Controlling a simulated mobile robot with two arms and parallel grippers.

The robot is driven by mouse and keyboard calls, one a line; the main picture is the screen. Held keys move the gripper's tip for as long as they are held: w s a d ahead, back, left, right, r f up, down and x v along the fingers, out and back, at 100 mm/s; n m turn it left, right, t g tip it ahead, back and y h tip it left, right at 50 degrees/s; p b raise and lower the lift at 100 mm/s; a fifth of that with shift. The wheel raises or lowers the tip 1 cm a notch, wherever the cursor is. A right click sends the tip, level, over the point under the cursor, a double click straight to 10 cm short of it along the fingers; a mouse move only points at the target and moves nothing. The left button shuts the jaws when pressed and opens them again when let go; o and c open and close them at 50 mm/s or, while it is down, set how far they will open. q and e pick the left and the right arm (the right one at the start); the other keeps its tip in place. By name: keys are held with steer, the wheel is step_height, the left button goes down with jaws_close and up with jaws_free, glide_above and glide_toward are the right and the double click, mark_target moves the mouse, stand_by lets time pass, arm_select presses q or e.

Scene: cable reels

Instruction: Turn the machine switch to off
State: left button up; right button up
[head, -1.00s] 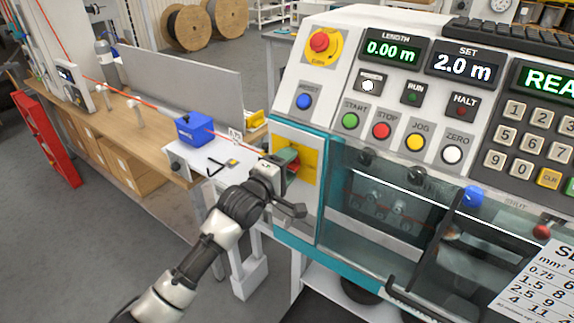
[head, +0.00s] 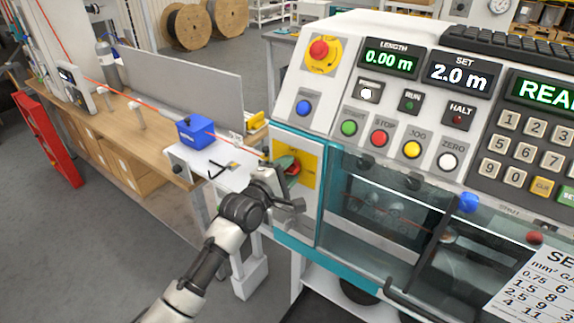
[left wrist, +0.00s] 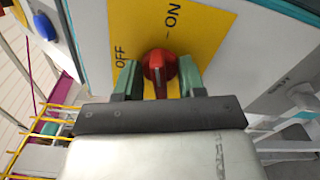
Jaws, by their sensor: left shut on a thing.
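The machine switch is a red rotary knob (left wrist: 158,66) on a yellow plate (left wrist: 205,30) marked ON and OFF. The same knob (head: 293,168) shows partly in the head view, on the left end of the machine's front, below the blue button. My left gripper (head: 287,163) is at the knob, with its green fingers on either side of it. In the left wrist view my left gripper (left wrist: 158,72) is shut on the knob. A pale line runs along the knob's grip; I cannot tell exactly which mark it points to. My right gripper is not in view.
The control panel has a red emergency button (head: 319,49) and coloured buttons above the switch. The length display (head: 389,58) reads 0.00 m. A clear guard (head: 390,215) lies right of the switch. A bench (head: 105,135) with a blue box (head: 196,131) stands left.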

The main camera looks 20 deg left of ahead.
arm_select(q)
steer(key=n+p, duration=0.3)
steer(key=n, duration=0.3)
steer(key=shift+r, duration=0.1)
steer(key=n+p, duration=0.3)
steer(key=n, duration=0.4)
steer(key=shift+p, duration=0.4)
steer(key=o, duration=0.3)
steer(key=shift+n, duration=0.4)
steer(key=o, duration=0.4)
steer(key=shift+s, duration=0.1)
steer(key=v, duration=0.7)
steer(key=shift+s+a, duration=0.2)
steer(key=shift+s, duration=0.15)
